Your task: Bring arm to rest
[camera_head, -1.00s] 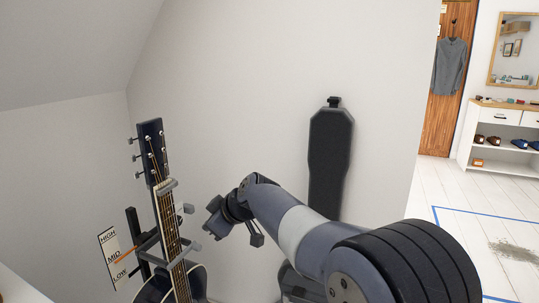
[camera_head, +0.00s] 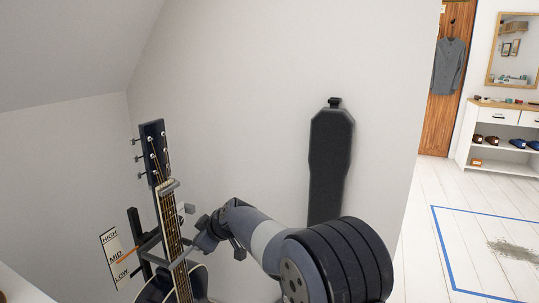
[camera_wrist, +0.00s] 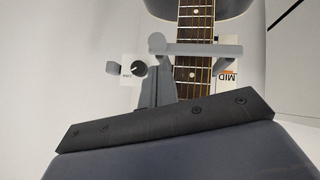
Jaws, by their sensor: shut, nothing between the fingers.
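My gripper (camera_head: 204,238) is at the end of my bent arm, low in the head view and just right of the guitar's neck. It is shut and holds nothing. The dark blue guitar (camera_head: 152,138) stands upright, with grey bracket arms at its neck. Whether my gripper touches the guitar or the brackets cannot be told. In the wrist view, the guitar's fretted neck (camera_wrist: 194,18) runs down behind a grey crossbar (camera_wrist: 205,49). A white plate with a dark knob (camera_wrist: 138,69) shows left of the neck.
A HIGH/MID/LOW scale (camera_head: 115,257) stands left of the guitar. A black case-shaped object (camera_head: 330,155) is against the wall behind my arm. At right are a shoe cabinet (camera_head: 503,116), a wooden door (camera_head: 440,115) and open floor marked with blue tape (camera_head: 447,255).

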